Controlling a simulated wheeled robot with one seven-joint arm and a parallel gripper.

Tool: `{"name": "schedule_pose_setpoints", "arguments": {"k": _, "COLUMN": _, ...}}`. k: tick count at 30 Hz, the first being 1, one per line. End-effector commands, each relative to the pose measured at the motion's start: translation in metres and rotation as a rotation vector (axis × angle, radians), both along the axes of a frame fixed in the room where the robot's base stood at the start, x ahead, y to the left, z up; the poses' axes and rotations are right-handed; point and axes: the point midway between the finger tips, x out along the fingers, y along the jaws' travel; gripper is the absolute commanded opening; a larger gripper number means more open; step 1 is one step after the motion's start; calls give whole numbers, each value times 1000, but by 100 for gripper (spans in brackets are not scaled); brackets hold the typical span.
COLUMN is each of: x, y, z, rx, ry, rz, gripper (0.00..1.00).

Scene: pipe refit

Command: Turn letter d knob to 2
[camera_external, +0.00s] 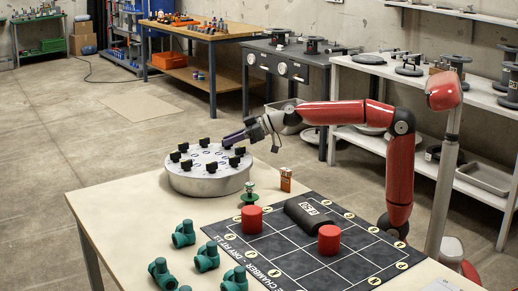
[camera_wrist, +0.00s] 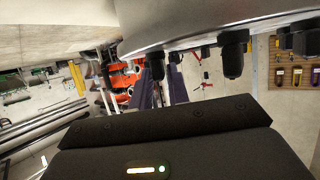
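A round silver drum (camera_external: 208,182) stands on the near table with several black knobs around the rim of its light top. The letters and numbers by the knobs are too small to read, so I cannot tell which is d. My gripper (camera_external: 228,141) reaches in from the right, its purple-grey fingers over the drum's back edge, between a back knob (camera_external: 204,142) and a right-hand knob (camera_external: 240,150). In the wrist view, the drum appears upside down along the top. Two fingers (camera_wrist: 161,92) show apart, with a black knob (camera_wrist: 157,64) in line with the gap; contact cannot be told.
Right of the drum are a small green piece (camera_external: 249,193) and an orange box (camera_external: 286,180). A black mat (camera_external: 310,250) holds red cylinders (camera_external: 330,240) and a dark roll (camera_external: 309,216). Green pipe fittings (camera_external: 207,257) stand at the front. The table's left part is clear.

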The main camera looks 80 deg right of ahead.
Motion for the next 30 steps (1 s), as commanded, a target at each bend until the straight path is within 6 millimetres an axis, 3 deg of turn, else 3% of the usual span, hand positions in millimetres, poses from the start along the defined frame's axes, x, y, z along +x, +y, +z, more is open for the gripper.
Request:
{"name": "schedule_pose_setpoints", "arguments": {"k": 4, "x": 0, "y": 0, "z": 0, "rx": 0, "ry": 0, "rz": 0, "gripper": 0}}
{"name": "schedule_pose_setpoints", "arguments": {"k": 30, "x": -1, "y": 1, "z": -2, "rx": -1, "ry": 5, "rz": -142, "gripper": 0}}
